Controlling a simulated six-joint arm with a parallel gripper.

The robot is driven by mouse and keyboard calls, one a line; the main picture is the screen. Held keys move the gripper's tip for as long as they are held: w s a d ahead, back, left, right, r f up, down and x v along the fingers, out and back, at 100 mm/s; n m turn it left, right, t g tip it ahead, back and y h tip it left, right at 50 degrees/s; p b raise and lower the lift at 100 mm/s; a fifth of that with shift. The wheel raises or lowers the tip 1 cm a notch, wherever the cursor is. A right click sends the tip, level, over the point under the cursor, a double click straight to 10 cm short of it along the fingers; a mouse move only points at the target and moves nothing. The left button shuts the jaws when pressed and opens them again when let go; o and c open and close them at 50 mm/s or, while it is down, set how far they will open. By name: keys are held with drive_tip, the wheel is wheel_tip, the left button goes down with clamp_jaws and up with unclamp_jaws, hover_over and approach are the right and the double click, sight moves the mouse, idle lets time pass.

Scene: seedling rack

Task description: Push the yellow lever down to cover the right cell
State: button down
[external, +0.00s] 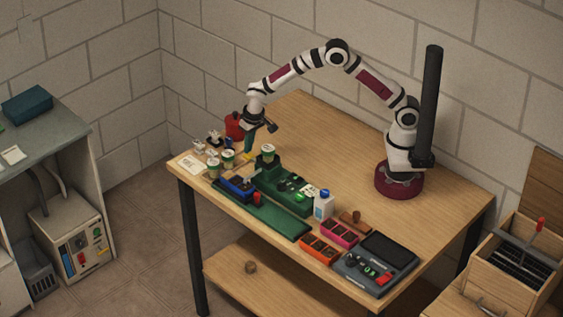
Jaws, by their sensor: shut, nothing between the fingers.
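My gripper (249,148) points down over the left part of the wooden table, with its dark fingers shut and empty. A small yellow piece (247,156), which looks like the yellow lever, is right at the fingertips. I cannot tell whether the fingers touch it, nor its angle. A green-topped cup (267,153) stands just right of the gripper on a dark green block. Two similar cups (228,158) (213,168) stand to the left. The right cell cannot be made out at this size.
A blue device (238,188) and a green base (273,217) lie in front. A white bottle (323,205), pink tray (339,234), orange tray (319,249) and grey console (373,277) are to the right. A red object (234,127) stands behind the gripper. The table's back middle is clear.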

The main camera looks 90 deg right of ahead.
sight(249, 155)
drive_tip(key=shift+f, duration=1.55)
drive_tip(key=shift+r, duration=0.1)
wheel_tip(249, 155, up, 7)
drive_tip(key=shift+r, duration=0.15)
